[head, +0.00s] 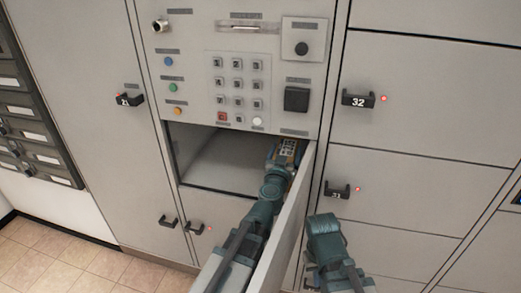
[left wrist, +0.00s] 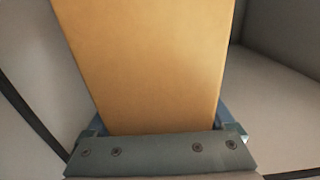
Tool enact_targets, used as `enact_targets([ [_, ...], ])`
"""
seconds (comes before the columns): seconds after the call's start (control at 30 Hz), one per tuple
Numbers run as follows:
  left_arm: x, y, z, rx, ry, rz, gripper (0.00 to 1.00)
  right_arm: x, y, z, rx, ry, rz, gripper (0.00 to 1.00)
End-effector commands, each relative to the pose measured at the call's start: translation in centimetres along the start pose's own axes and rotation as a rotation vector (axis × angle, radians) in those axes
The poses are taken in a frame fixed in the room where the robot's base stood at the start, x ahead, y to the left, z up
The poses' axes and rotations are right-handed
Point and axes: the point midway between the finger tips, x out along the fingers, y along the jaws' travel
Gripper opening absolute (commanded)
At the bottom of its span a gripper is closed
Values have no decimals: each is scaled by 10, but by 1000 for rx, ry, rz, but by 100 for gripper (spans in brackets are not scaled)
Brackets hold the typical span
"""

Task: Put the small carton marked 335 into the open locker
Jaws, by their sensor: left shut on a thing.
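The small orange-brown carton (left wrist: 150,65) fills the middle of the left wrist view, between the two fingers. Its marking cannot be read there. My left gripper (head: 285,155) is shut on the carton, at the right side of the open locker's mouth. In the head view the carton is mostly hidden by the gripper. The open locker (head: 218,160) is a grey, empty-looking compartment below the keypad. Grey walls show on both sides of the carton in the left wrist view. My right gripper (head: 324,224) is outside, right of the open door; its jaws cannot be made out.
The locker door (head: 288,222) stands swung out on the right, close beside my left arm. The keypad panel (head: 236,85) is just above the opening. Shut lockers with handles 32 (head: 359,98) and 31 (head: 337,191) are at right. Dark mailboxes (head: 35,130) are at far left.

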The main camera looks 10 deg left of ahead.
Motion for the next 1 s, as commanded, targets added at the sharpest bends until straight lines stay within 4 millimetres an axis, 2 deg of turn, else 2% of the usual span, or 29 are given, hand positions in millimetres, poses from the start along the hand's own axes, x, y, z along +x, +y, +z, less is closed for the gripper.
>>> enact_targets([
  [0.17,4,-8,1,0,0,-2,0,1,0,0,0,0,0,0],
  [0.7,62,-122,13,0,0,-4,0,13,-1,-1,0,0,0,0],
  [0.83,69,-137,15,0,0,-2,0,15,-1,-1,0,0,0,0],
  [1.0,72,-144,15,0,0,1,0,15,-1,-1,0,0,0,0],
])
